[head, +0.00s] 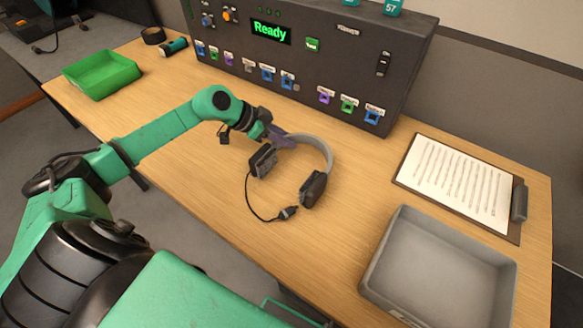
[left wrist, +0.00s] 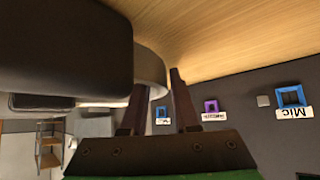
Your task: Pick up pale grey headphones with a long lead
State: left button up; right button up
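The pale grey headphones (head: 322,147) lie on the wooden table in the head view, with two dark ear cups. A dark lead (head: 249,197) curls from the left cup to a plug (head: 289,212) on the table. My left gripper (head: 285,141) is at the left end of the headband. In the left wrist view the band (left wrist: 151,68) passes at the fingertips (left wrist: 160,85), which stand apart with a narrow gap beside the right finger. One dark ear cup (left wrist: 70,50) fills the upper left and partly hides the band. My right gripper is not in view.
A dark control panel (head: 340,75) with a "Ready" display stands behind the headphones. A grey tray (head: 383,285) and a clipboard (head: 460,185) are at the right. A green tray (head: 95,85) is at the far left. The table in front of the headphones is clear.

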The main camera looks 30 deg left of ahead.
pick_arm(q)
grip_shut()
dwell(1.2)
